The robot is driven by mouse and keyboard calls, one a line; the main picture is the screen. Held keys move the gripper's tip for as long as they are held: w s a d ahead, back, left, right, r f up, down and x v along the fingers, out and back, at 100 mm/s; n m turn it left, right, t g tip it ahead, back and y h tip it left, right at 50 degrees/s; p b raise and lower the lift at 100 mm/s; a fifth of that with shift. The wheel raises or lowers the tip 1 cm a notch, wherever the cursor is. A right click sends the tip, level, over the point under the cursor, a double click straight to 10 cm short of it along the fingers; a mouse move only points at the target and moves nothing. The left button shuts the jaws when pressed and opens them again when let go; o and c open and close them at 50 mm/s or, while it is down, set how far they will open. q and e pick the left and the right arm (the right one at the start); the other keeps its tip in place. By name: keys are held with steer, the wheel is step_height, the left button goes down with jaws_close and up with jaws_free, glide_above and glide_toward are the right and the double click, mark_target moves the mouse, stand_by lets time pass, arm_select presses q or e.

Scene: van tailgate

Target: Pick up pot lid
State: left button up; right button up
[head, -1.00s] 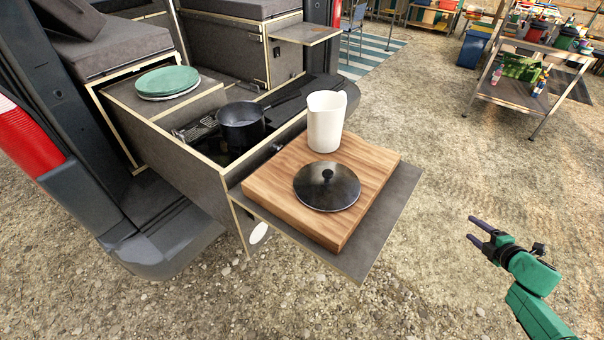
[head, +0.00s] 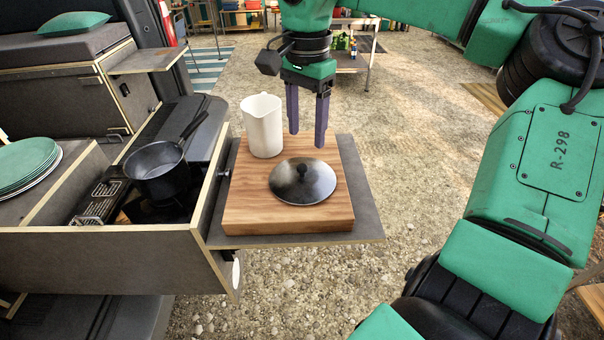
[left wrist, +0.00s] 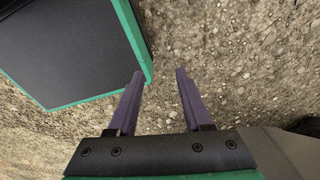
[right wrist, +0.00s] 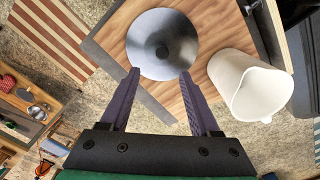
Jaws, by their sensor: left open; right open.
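The pot lid (head: 302,182) is a dark, shiny disc with a black knob. It lies flat on the wooden cutting board (head: 245,208), on its right half. In the right wrist view the lid (right wrist: 162,44) is just beyond the fingertips. My right gripper (head: 307,140) points down with its two purple fingers apart and empty, above the board's far side and a little behind the lid. It also shows in the right wrist view (right wrist: 160,75). My left gripper (left wrist: 158,74) is open and empty over gravel, and is out of the head view.
A white pitcher (head: 262,126) stands on the board, left of my right gripper. The board rests on a grey fold-out shelf (head: 368,215). A black saucepan (head: 158,172) sits on the stove at left, near green plates (head: 30,165).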

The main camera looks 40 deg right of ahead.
mark_target(303, 166)
steer(key=f, duration=0.1)
steer(key=a+f, duration=0.1)
steer(key=f, duration=0.1)
steer(key=shift+w+a+f+p, duration=0.2)
steer(key=shift+a+f+p, duration=0.1)
steer(key=shift+p, duration=0.1)
steer(key=f, duration=0.2)
steer(key=d+f, duration=0.1)
steer(key=f, duration=0.1)
steer(key=shift+s+p, duration=0.15)
steer(key=shift+p, duration=0.25)
steer(key=shift+f, duration=0.15)
steer(key=shift+a, duration=0.15)
steer(key=c, duration=0.9)
arm_select(q)
steer(key=shift+w+a+r, duration=0.25)
steer(key=shift+a+r, duration=0.3)
steer(key=shift+r, duration=0.15)
arm_select(e)
jaws_close()
